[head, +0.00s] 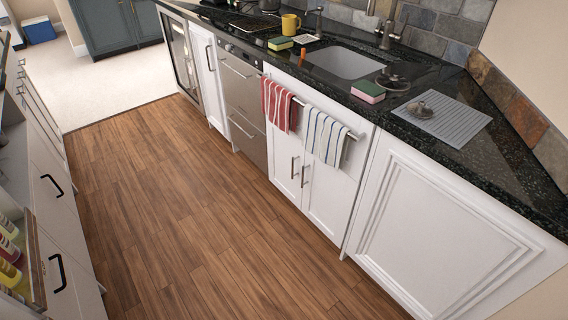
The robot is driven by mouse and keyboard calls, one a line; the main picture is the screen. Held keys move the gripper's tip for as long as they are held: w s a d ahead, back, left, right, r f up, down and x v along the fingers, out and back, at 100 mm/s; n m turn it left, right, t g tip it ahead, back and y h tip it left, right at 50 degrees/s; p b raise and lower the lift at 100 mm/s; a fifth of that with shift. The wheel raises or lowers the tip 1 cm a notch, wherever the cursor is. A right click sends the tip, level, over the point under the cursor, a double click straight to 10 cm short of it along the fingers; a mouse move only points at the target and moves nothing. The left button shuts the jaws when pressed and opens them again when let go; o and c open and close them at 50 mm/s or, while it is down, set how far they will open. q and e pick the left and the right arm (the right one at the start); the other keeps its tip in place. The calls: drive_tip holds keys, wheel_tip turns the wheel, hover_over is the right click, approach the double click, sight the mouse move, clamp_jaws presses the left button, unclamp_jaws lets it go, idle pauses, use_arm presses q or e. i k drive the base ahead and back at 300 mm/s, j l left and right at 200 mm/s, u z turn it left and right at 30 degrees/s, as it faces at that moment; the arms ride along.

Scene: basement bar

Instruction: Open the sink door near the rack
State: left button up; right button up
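Under the sink (345,62) is a white cabinet with a left door (283,150) and a right door (328,205). Both doors look closed. Their two upright metal handles, the left handle (293,167) and the right handle (304,176), sit close together at the middle seam. A towel bar (299,101) runs across the cabinet above the handles, with a red striped towel (278,104) and a blue striped towel (325,137) on it. A grey ridged drying rack or mat (455,122) lies on the counter right of the sink. Neither gripper is in view.
The wooden floor (190,210) before the cabinets is clear. Drawers with black handles (57,272) line the left side, where an opening holds bottles (10,272). A steel appliance (241,105) stands left of the sink doors; a white panel (440,235) is at right.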

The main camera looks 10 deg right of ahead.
sight(286, 154)
drive_tip(key=i+l, duration=0.2)
drive_tip(key=i, duration=0.25)
drive_tip(key=i+l, duration=0.2)
drive_tip(key=i, duration=0.25)
drive_tip(key=i+l, duration=0.2)
drive_tip(key=i, duration=0.25)
drive_tip(key=i+l, duration=0.2)
drive_tip(key=i, duration=0.3)
